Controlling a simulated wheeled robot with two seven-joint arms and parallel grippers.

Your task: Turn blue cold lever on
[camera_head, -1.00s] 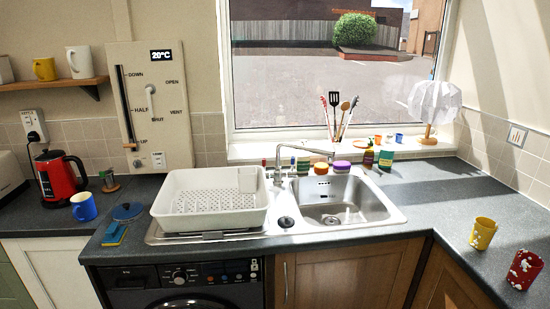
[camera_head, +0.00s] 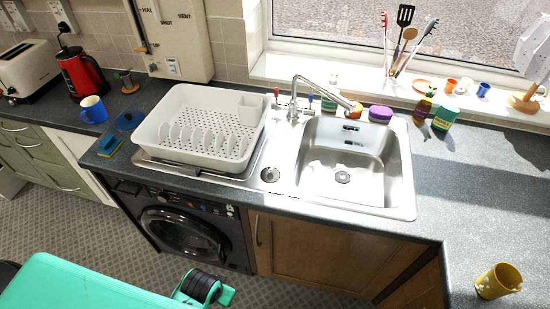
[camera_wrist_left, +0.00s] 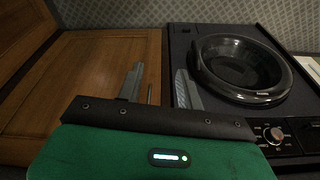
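The chrome tap (camera_head: 297,90) stands behind the sink, its spout reaching forward and right. A small blue lever (camera_head: 310,98) sits on its right side and a small red lever (camera_head: 276,92) on its left. Which way the blue lever is turned is too small to tell. My left gripper (camera_wrist_left: 158,88) shows in the left wrist view, its two fingers apart with nothing between them. It faces the wooden cupboard door (camera_wrist_left: 85,75) and the washing machine (camera_wrist_left: 243,65), away from the tap. My right gripper is not in view.
The sink (camera_head: 345,165) is empty. A white dish rack (camera_head: 205,130) stands left of the tap. An orange and a purple sponge (camera_head: 380,113) sit behind the sink, with bottles (camera_head: 445,117) to their right. A yellow cup (camera_head: 498,281) stands on the right counter.

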